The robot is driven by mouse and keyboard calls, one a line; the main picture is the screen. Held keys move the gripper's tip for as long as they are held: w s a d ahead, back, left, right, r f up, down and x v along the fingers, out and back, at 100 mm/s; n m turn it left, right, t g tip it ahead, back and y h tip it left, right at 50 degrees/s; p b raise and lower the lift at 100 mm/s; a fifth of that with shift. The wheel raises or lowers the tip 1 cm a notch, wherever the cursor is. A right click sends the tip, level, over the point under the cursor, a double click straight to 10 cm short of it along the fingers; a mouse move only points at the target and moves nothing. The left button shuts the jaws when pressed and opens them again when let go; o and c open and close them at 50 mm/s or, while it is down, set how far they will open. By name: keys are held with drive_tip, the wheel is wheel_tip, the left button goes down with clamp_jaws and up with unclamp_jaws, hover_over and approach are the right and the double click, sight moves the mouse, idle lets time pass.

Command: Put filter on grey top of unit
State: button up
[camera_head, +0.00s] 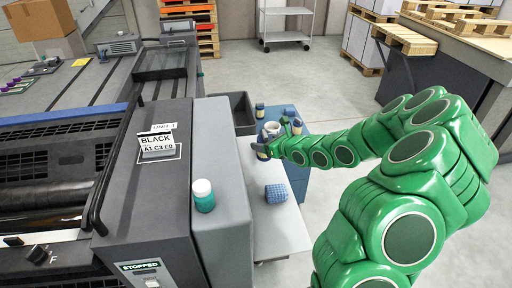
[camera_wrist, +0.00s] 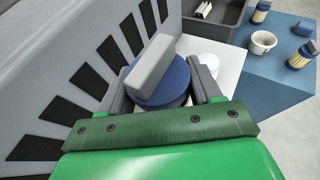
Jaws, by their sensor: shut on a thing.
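My gripper (camera_wrist: 157,88) is shut on a filter (camera_wrist: 165,88), seen from above as a round blue cap with a grey bar across it; its lower body is mostly hidden. In the head view the held filter (camera_head: 262,153) shows dark blue at the end of my green arm, just right of the unit. The unit's grey top (camera_head: 222,135) is the lighter grey cover, with a white-capped teal jar (camera_head: 203,197) near its front. A darker grey panel (camera_head: 158,195) beside it carries a card reading BLACK. In the wrist view the unit's slotted side (camera_wrist: 60,75) is close at left.
A blue cart (camera_wrist: 270,82) holds more blue-capped filters (camera_wrist: 298,58) and a white cup (camera_wrist: 262,42). A dark bin (camera_head: 241,112) stands beside it. The cover behind the jar looks clear.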

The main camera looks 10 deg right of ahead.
wheel_tip(320, 180, up, 31)
drive_tip(key=s+a+n+g+y, duration=0.2)
drive_tip(key=a+n+g+y, duration=0.15)
drive_tip(key=a, duration=1.35)
hover_over(202, 116)
drive_tip(key=shift+n, duration=0.45)
drive_tip(key=shift+s+f, duration=0.1)
drive_tip(key=shift+f, duration=8.9)
drive_tip(key=shift+f, duration=0.2)
drive_tip(key=o, duration=1.1)
